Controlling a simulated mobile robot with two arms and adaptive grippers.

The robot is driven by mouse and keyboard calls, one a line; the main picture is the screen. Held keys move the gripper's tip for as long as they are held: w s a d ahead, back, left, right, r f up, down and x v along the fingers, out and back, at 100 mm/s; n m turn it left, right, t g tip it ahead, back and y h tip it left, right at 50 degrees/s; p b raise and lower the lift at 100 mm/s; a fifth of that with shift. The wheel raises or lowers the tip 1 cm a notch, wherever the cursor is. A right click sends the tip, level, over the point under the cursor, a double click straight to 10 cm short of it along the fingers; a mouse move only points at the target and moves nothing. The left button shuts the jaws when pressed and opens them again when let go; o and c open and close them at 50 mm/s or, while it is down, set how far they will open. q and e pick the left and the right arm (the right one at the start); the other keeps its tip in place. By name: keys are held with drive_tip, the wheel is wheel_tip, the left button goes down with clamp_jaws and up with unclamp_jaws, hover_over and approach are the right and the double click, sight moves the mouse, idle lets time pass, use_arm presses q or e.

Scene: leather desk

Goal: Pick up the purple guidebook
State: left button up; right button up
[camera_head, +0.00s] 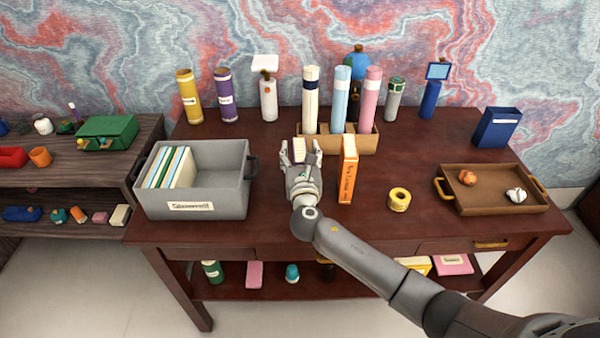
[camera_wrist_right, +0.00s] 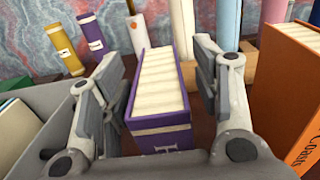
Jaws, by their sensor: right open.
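The purple guidebook (camera_wrist_right: 158,120) stands upright on the desk with its cream page edges showing. In the right wrist view it is between the two fingers of my right gripper (camera_wrist_right: 160,105). The fingers are open, with a gap visible on the right side of the book. In the head view my right gripper (camera_head: 299,158) reaches over the desk from the lower right, and only the cream pages of the guidebook (camera_head: 299,149) show between its fingers. My left gripper is not in view.
An orange book (camera_head: 348,170) stands close on the right. A grey bin (camera_head: 215,195) with several books stands on the left. A wooden holder (camera_head: 368,142) with tall tubes is behind. Yellow tape (camera_head: 399,199) and a brown tray (camera_head: 480,205) are at the right.

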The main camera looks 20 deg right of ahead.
drive_tip(key=shift+w+d, duration=0.1)
drive_tip(key=shift+w, duration=0.2)
clamp_jaws()
